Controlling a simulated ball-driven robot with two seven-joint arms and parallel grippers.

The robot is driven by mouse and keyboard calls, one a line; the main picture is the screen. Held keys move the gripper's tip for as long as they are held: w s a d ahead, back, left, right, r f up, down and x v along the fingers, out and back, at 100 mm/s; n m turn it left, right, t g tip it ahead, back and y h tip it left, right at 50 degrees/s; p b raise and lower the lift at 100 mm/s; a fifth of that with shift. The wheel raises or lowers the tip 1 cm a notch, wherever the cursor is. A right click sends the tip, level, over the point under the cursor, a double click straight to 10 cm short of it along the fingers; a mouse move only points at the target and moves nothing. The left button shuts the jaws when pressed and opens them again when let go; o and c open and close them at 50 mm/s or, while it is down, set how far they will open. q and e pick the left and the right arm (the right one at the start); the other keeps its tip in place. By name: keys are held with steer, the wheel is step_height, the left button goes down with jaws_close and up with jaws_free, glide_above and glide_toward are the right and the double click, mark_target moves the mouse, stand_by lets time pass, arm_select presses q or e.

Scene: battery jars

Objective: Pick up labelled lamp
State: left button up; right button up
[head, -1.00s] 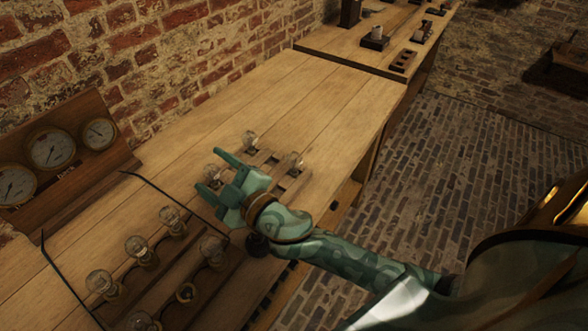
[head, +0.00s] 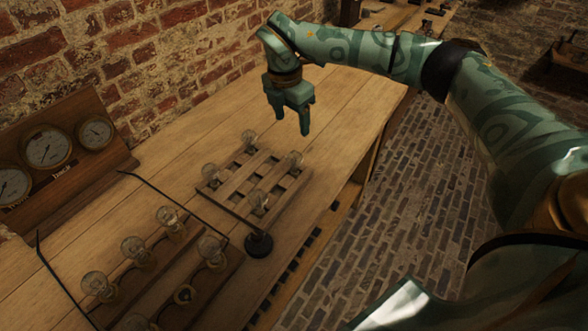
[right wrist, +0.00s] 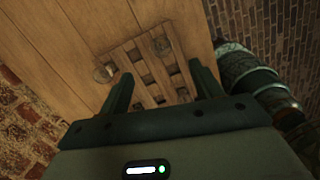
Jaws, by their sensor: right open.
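Several clear glass lamps stand in a slatted wooden rack (head: 237,187) on the bench: a back lamp (head: 249,138), a right lamp (head: 295,160), a left lamp (head: 211,172) and a front lamp (head: 259,201). I cannot make out a label on any of them. My right gripper (head: 291,122) is open and empty, pointing down above the bench, behind the rack and apart from the lamps. In the right wrist view the rack (right wrist: 130,42) and some lamps show beyond the open fingers (right wrist: 160,82). My left gripper is out of view.
A wooden board (head: 215,262) with several more bulbs sits front left, with a thin black frame behind it. A round black base (head: 258,244) stands at the rack's front. A gauge panel (head: 60,160) leans at the brick wall. The bench behind the rack is clear.

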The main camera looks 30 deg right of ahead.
mark_target(295, 156)
steer(key=f, duration=0.2)
steer(key=f+b, duration=0.1)
steer(key=f, duration=0.5)
steer(key=shift+w+d+f+b, duration=0.1)
steer(key=shift+d+f+b, duration=0.05)
steer(key=shift+d+b, duration=0.25)
steer(key=f+b, duration=0.2)
steer(key=f, duration=0.3)
steer(key=shift+d+f, duration=0.2)
steer(key=shift+r, duration=0.15)
steer(key=shift+c, duration=0.7)
steer(key=c, duration=1)
